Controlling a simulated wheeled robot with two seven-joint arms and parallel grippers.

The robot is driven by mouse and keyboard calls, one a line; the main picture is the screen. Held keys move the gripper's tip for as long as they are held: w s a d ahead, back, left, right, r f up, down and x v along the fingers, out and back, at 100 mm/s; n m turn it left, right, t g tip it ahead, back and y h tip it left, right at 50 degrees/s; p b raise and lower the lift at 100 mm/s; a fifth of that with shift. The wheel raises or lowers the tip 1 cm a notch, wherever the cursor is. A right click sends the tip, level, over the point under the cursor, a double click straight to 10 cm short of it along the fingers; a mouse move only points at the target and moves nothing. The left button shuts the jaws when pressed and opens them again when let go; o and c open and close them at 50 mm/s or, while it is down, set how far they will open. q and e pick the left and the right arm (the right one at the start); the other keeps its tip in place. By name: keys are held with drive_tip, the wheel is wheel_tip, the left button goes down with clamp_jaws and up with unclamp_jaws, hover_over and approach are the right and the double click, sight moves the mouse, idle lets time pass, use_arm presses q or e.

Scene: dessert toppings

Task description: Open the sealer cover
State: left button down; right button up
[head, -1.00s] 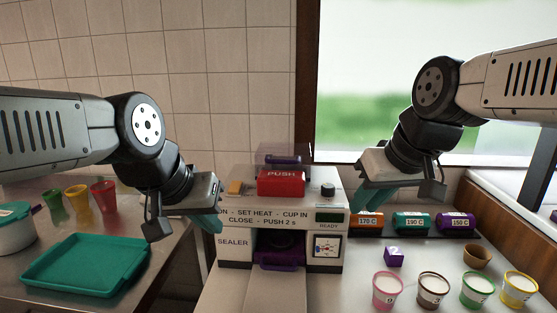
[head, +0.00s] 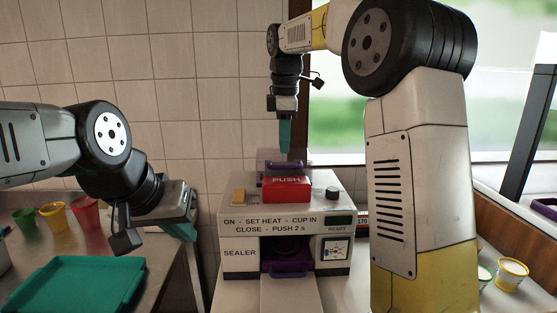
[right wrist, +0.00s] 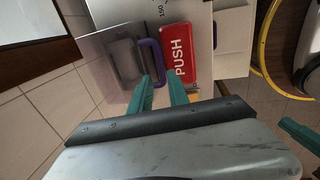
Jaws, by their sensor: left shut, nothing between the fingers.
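The sealer (head: 240,254) stands in the middle of the head view, with a red PUSH block (head: 287,190) on top. Behind the block is its see-through cover (head: 268,156) with a purple handle (head: 302,164). In the right wrist view, the cover (right wrist: 105,47) lies beside the PUSH block (right wrist: 179,56), with the purple handle (right wrist: 152,55) between them. My right gripper (head: 285,152) points down above the handle. Its teal fingers (right wrist: 160,78) are apart and empty, with the tips close to the handle; contact cannot be told. My left gripper (head: 190,235) is shut and empty, left of the sealer.
A teal tray (head: 75,285) and red, yellow and green cups (head: 55,217) are on the left table. My right arm hides much of the right counter; a yellow-rimmed cup (head: 512,274) shows past it. A purple part (head: 285,268) sits in the sealer's front opening.

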sight(284, 165)
drive_tip(key=f, duration=0.4)
drive_tip(key=w+f, duration=0.1)
drive_tip(key=shift+f, duration=0.4)
clamp_jaws()
idle(1.0)
